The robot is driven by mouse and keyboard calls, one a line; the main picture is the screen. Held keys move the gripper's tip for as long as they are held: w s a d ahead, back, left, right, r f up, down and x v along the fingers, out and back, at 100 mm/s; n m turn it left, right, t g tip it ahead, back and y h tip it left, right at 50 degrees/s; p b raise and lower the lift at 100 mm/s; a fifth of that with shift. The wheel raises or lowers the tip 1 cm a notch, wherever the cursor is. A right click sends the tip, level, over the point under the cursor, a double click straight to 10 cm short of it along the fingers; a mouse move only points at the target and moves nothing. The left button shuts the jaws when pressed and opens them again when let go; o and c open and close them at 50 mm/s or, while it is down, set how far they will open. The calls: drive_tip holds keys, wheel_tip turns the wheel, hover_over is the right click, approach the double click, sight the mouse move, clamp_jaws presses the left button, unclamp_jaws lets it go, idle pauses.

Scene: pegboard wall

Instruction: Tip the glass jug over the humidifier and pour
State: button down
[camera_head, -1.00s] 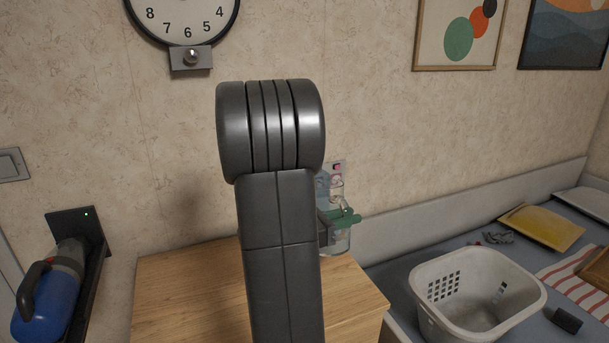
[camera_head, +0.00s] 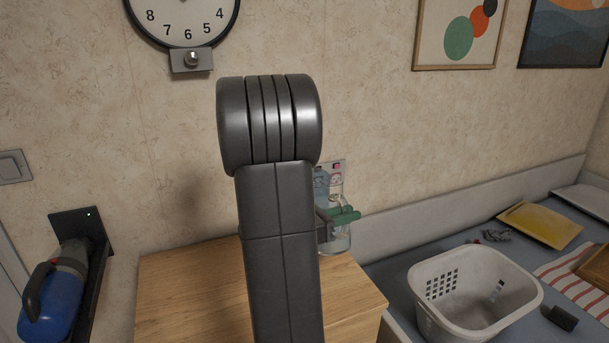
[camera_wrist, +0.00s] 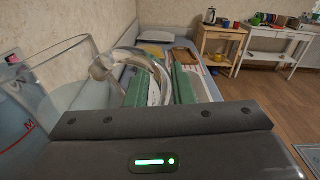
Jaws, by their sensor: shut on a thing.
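The clear glass jug (camera_wrist: 75,70) fills the left of the wrist view, with its curved handle (camera_wrist: 152,62) running between my green finger pads. My gripper (camera_wrist: 160,85) is shut on that handle. In the head view the jug (camera_head: 341,238) shows only partly, just right of my dark arm, with the green fingers (camera_head: 345,215) across it. It looks roughly upright there. A blue-grey shape (camera_wrist: 15,125) with a red mark shows at the left edge of the wrist view, partly through the glass. I cannot tell whether it is the humidifier. My arm hides much of the cabinet top.
A wooden cabinet (camera_head: 190,285) stands below my arm, its left top clear. A white laundry basket (camera_head: 470,300) sits on the bed at right. A blue handheld vacuum (camera_head: 50,300) hangs at left. A wall clock (camera_head: 185,20) is above.

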sight(344, 202)
drive_tip(key=shift+r, duration=0.3)
idle(0.4)
drive_tip(key=shift+r+n+p, duration=0.4)
drive_tip(key=shift+r+p, duration=0.05)
drive_tip(key=shift+p, duration=0.55)
drive_tip(key=shift+w, duration=0.1)
drive_tip(key=shift+r+n+p, duration=0.3)
drive_tip(key=shift+r+p, duration=0.25)
drive_tip(key=shift+p, duration=0.45)
drive_tip(key=shift+w+a+r+p, duration=0.1)
drive_tip(key=shift+r+p, duration=0.05)
drive_tip(key=shift+p, duration=0.2)
drive_tip(key=shift+w+r+n+p, duration=0.1)
drive_tip(key=shift+r+n+p, duration=0.35)
drive_tip(key=shift+p, duration=0.35)
drive_tip(key=shift+r+p, duration=0.1)
drive_tip(key=shift+p, duration=0.25)
